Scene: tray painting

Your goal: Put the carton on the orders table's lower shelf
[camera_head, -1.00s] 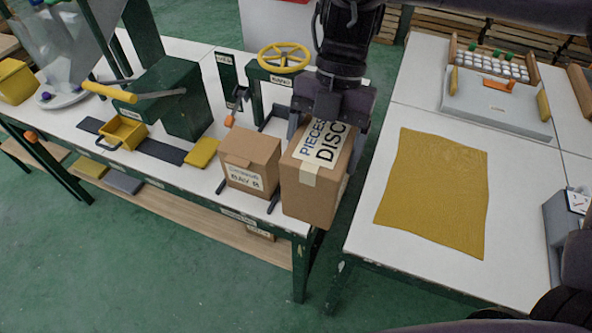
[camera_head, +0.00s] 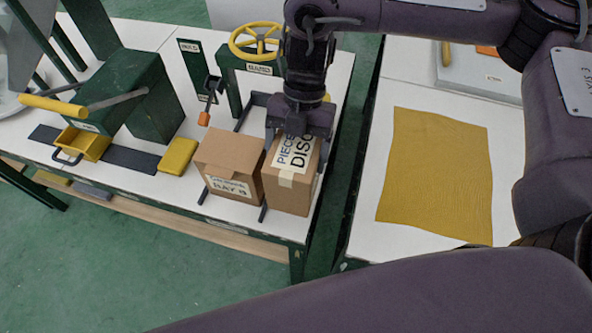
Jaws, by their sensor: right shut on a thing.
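My right gripper (camera_head: 299,135) points down and is shut on the top of a brown carton (camera_head: 289,196) with a white label reading "PIECES" and "DISC...". The carton is upright near the front right corner of the white left table (camera_head: 292,231). Whether it rests on the tabletop or hangs just above cannot be told. A second brown carton (camera_head: 232,153), labelled "...BAY 8", stands close beside it on the left. The table's wooden lower shelf (camera_head: 190,229) shows as a strip below the front edge. My left gripper is not in view.
Left of the cartons are a yellow pad (camera_head: 178,156), a green press (camera_head: 160,95) and a small yellow bin (camera_head: 84,144). A yellow handwheel (camera_head: 255,40) stands behind. The right table holds a mustard cloth (camera_head: 435,175). A narrow gap separates the tables.

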